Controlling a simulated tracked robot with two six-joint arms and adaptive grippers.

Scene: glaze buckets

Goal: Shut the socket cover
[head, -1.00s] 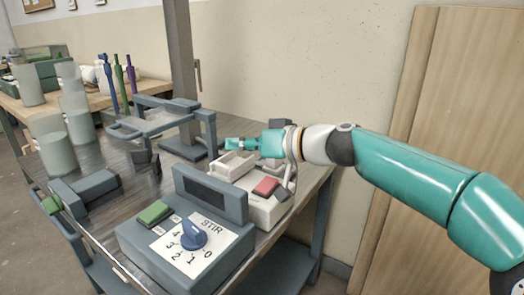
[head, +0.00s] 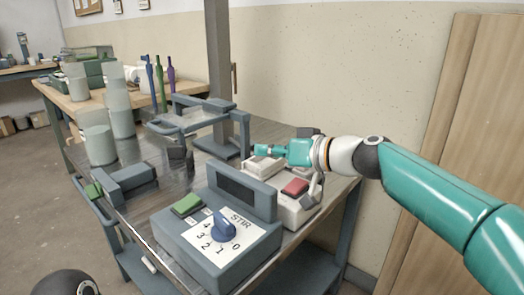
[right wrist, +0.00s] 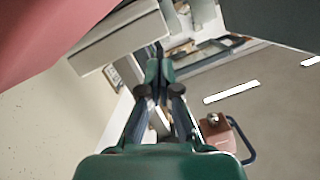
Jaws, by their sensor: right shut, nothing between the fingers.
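A cream socket box (head: 297,210) with a red button (head: 295,187) stands on the cart behind the grey STIR unit. A pale raised piece (head: 262,168), seemingly its cover, sits at the box's far left; I cannot tell its exact angle. My right gripper (head: 259,149) is shut and empty, pointing left just above and behind this piece. In the right wrist view the shut fingertips (right wrist: 158,66) are beside a pale slab (right wrist: 118,40), probably the cover; contact is unclear. A red surface fills that view's upper left corner. My left gripper is not in view.
The STIR unit (head: 203,250) with its blue knob (head: 223,226) and green button stands in front. A grey raised frame (head: 202,122) and glass-like cylinders (head: 98,145) stand farther back left. The wall is close behind, with a wooden panel at right.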

